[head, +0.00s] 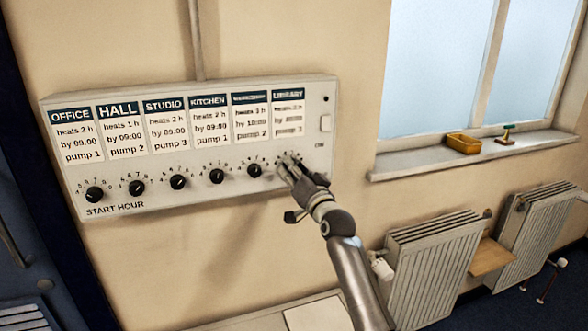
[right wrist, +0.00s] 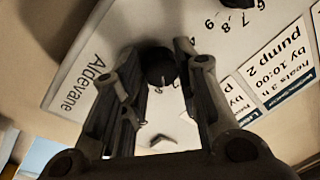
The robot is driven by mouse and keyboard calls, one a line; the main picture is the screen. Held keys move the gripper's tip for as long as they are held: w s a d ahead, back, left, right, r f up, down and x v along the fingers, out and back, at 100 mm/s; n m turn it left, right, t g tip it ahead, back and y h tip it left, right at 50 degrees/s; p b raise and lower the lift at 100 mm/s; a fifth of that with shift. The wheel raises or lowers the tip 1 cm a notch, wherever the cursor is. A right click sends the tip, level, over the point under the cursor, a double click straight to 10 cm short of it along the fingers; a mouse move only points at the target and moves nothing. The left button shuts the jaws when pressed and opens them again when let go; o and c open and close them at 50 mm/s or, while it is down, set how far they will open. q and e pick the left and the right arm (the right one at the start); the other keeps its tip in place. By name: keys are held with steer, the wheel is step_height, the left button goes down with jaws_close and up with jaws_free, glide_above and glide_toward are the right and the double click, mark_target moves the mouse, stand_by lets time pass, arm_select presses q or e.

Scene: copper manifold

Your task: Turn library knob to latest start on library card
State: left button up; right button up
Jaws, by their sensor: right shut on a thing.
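The library card (head: 288,120) is the rightmost of the row on the white control panel (head: 230,200); its lines are too blurred to read surely. My right gripper (head: 290,168) is at the knob below this card and hides it in the head view. In the right wrist view, the black library knob (right wrist: 158,68) sits between the two fingertips of the right gripper (right wrist: 160,62), which is shut on it. A short pale mark shows on the knob; the number it points to cannot be told. My left gripper is not in view.
Several other black knobs, such as the workshop knob (head: 255,170), stand in a row to the left. The workshop card (right wrist: 287,62) reads "heats 3 h, by 10:00, pump 2". A windowsill (head: 430,160) and radiators (head: 433,262) lie to the right.

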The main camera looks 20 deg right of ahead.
steer(key=shift+f+m, duration=0.1)
steer(key=shift+m, duration=0.4)
steer(key=o, duration=1)
steer(key=shift+o, duration=0.2)
steer(key=shift+s, duration=0.1)
steer(key=s+d+f, duration=0.1)
steer(key=s, duration=1)
steer(key=shift+s+d+f, duration=0.15)
steer(key=shift+s+f, duration=0.1)
steer(key=shift+s, duration=0.1)
